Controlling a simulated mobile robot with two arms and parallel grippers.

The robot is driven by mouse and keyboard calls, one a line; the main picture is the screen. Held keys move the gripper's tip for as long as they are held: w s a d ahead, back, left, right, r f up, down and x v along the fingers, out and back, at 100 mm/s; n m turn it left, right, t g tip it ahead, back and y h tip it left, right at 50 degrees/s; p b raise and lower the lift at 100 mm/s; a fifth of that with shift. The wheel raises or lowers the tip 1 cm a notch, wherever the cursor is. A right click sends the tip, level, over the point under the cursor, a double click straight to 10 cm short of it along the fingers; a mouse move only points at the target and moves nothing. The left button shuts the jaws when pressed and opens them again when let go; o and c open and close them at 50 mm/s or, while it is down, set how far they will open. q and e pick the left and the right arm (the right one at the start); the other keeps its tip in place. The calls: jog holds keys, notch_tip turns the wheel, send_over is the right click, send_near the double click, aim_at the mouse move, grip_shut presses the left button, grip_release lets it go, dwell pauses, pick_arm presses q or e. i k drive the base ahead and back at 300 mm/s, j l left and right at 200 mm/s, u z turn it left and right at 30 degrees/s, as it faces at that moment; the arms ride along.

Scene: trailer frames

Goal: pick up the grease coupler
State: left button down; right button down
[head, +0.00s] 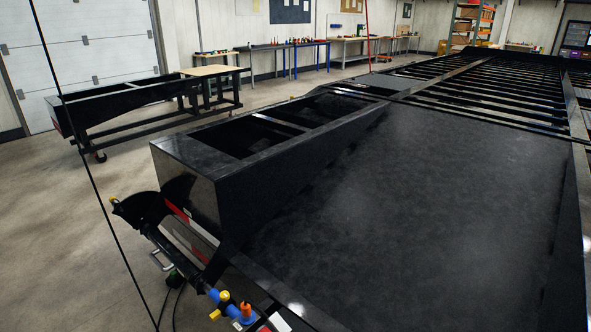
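I cannot pick out a grease coupler for certain. A small cluster of blue, yellow and orange fittings (236,308) sits at the bottom, left of centre, by the corner of a black trailer frame (225,190). A small yellow tip (114,199) shows at the left end of a dark curved part beside that frame. It is too small to tell what either one is. Neither of my grippers shows in the head view.
The trailer's wide black deck (410,200) fills the right side, with open crossbars behind it. A second black frame (130,100) stands on a wheeled stand at the left. Workbenches (300,55) line the back wall. The concrete floor (55,230) at the left is clear, and a thin dark line crosses it.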

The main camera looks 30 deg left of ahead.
aim_at(246, 313)
jog(key=u, duration=1)
jog(key=k+z, duration=0.2)
jog(key=i+l, duration=0.05)
jog(key=i, duration=0.05)
